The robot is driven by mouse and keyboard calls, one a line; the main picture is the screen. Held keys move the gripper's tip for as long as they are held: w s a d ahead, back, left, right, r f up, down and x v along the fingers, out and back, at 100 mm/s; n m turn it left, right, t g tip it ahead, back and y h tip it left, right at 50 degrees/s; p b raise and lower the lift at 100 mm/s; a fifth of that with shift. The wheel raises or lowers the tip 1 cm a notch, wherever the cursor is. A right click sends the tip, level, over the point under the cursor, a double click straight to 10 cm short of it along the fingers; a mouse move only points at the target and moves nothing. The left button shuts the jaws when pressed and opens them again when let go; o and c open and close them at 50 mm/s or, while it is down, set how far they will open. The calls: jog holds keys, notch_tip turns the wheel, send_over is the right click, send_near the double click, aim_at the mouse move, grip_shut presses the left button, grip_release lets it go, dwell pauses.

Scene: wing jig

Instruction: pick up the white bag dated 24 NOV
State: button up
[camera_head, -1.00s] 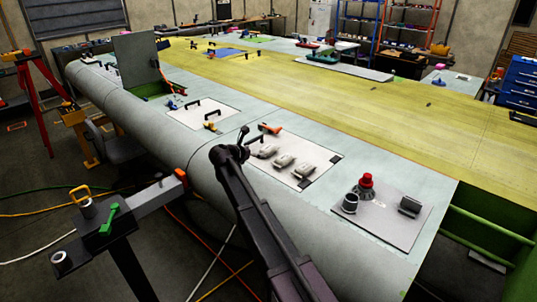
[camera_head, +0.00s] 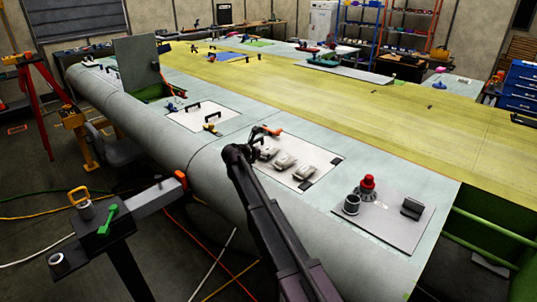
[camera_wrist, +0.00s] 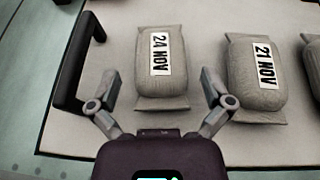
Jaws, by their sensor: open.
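The white bag dated 24 NOV (camera_wrist: 161,65) lies on a pale panel (camera_wrist: 205,100) in the wrist view, its label facing up. My gripper (camera_wrist: 160,85) is open, its two fingers apart on either side of the bag's near end, not visibly touching it. In the head view my gripper (camera_head: 258,140) is over the left part of the panel. The 24 NOV bag (camera_head: 267,153) is close beside it there, partly hidden by my arm.
A similar bag dated 21 NOV (camera_wrist: 257,78) lies just right, close to my right finger. Another bag (camera_head: 304,172) lies further right. A black handle (camera_wrist: 75,70) stands left of the 24 NOV bag. An orange-handled tool (camera_head: 268,130) lies behind.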

aim_at(266, 151)
jog(key=shift+b+x, duration=0.45)
jog(key=shift+x, duration=1.1)
jog(key=shift+r, duration=0.1)
jog(key=c, duration=0.9)
